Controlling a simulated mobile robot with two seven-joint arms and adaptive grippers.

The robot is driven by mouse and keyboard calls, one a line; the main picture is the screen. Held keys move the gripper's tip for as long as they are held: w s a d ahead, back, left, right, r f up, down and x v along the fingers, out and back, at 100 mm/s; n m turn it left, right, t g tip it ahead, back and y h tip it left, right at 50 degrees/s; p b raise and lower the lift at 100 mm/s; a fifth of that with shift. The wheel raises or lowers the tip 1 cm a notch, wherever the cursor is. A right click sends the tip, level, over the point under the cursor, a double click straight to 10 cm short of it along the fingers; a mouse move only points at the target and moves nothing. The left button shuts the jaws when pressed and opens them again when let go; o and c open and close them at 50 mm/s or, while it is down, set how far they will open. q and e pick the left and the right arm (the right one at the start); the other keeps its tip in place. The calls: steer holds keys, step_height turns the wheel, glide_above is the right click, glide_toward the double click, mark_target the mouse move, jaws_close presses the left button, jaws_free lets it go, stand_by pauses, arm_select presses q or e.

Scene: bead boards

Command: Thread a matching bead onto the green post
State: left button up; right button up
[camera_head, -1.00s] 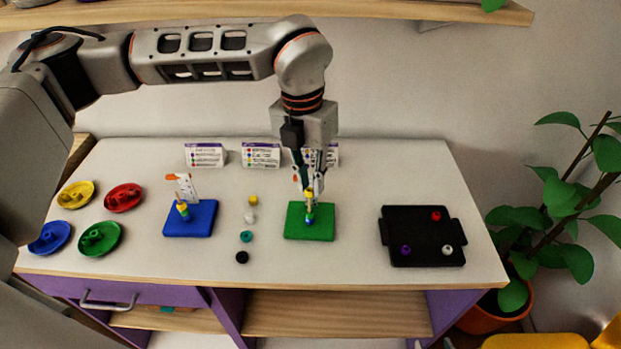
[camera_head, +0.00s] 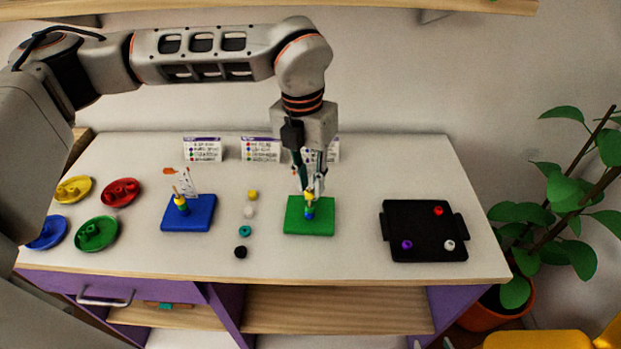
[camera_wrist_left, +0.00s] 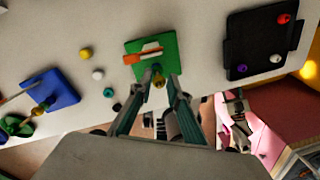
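The green board (camera_head: 325,220) stands on the middle of the table. Its post carries a stack of small beads, with a yellow bead (camera_head: 309,197) on top and a blue bead (camera_head: 309,215) low down. My left gripper (camera_head: 310,188) points down just above this stack and hides part of the post. In the left wrist view, its two fingers (camera_wrist_left: 153,90) are spread apart, with the yellow bead (camera_wrist_left: 158,81) just beyond their tips. Loose yellow (camera_head: 252,194), white (camera_head: 249,212), teal (camera_head: 245,231) and black (camera_head: 240,251) beads lie in a column left of the board.
A blue board (camera_head: 201,219) with a beaded post stands left of the loose beads. A black tray (camera_head: 425,225) at the right holds red, purple and white beads. Several coloured dishes (camera_head: 108,228) lie at the far left. Printed cards (camera_head: 202,149) stand behind.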

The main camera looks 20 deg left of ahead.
arm_select(q)
steer(key=shift+o, duration=1.3)
step_height(320, 180, up, 12)
steer(key=shift+a, duration=0.45)
